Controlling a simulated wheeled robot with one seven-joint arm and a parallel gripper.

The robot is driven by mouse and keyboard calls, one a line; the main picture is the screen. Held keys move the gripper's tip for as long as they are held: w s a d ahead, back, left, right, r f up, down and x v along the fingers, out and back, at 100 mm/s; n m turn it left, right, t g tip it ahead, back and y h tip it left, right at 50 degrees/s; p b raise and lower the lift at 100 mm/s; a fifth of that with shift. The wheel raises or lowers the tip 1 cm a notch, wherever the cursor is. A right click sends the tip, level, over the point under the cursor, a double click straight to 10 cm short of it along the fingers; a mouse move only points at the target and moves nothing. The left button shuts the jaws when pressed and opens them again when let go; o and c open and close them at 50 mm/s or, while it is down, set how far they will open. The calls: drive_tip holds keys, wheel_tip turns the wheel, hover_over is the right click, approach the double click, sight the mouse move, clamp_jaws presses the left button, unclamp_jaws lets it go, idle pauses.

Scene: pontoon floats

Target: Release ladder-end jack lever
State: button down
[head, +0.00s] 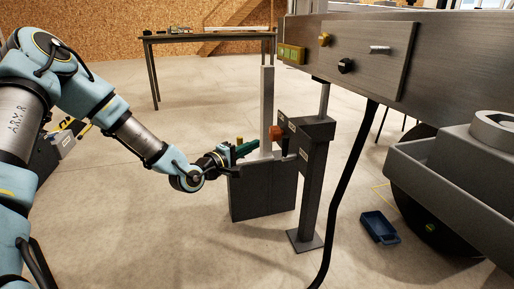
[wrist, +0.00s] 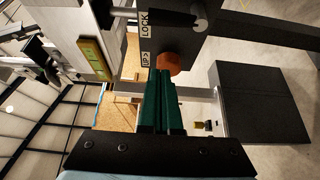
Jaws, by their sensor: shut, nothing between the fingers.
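The jack is a dark upright post (head: 313,185) on a flat foot, below the grey beam. A rounded orange-red knob (head: 276,132), which looks like the lever's end, sticks out on its left side. In the wrist view the knob (wrist: 169,63) lies just beyond my fingertips, beside labels reading LOCK (wrist: 145,25) and UP (wrist: 146,59) on a dark plate. My gripper (head: 256,144) has green fingers, shut together and empty, pointing at the knob from the left. The fingertips (wrist: 162,73) overlap the knob's lower edge in the wrist view; I cannot tell whether they touch. The lever's shaft is hidden.
A dark box-like block (head: 263,192) and a pale upright bar (head: 267,105) stand close beside the jack. The grey beam (head: 450,45) carries a control panel (head: 350,50); a black cable (head: 345,190) hangs from it. A blue tray (head: 379,227) lies on the floor at right.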

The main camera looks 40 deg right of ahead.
sight(286, 145)
drive_tip(key=s+d+b, duration=0.1)
drive_tip(key=s+d, duration=0.1)
drive_tip(key=d, duration=0.5)
drive_tip(key=shift+s, duration=0.35)
drive_tip(key=shift+s+a+m+h+b, duration=0.1)
drive_tip(key=shift+s+m+h+b, duration=0.35)
drive_tip(key=shift+m+b, duration=0.6)
drive_tip(key=m+h+b, duration=0.1)
drive_tip(key=m+b, duration=0.1)
drive_tip(key=s+m+h+b, duration=0.1)
drive_tip(key=b, duration=0.1)
drive_tip(key=s+a+f+m+g+h+b, duration=0.1)
drive_tip(key=m+b, duration=0.1)
drive_tip(key=shift+s+m, duration=0.2)
drive_tip(key=shift+m, duration=0.15)
drive_tip(key=s+m+g+b, duration=0.1)
drive_tip(key=m+g+b, duration=0.2)
drive_tip(key=m, duration=0.1)
drive_tip(key=f+m+g+h+b, duration=0.1)
drive_tip(key=m+g+b, duration=0.2)
drive_tip(key=m, duration=0.2)
drive_tip(key=s+a+f+m+g+b, duration=0.1)
drive_tip(key=m+g+b, duration=0.1)
drive_tip(key=m+b, duration=0.1)
drive_tip(key=shift+s+f+m+g, duration=0.2)
drive_tip(key=shift+s+m+g, duration=0.15)
drive_tip(key=shift+m, duration=0.35)
drive_tip(key=shift+w+r, duration=0.1)
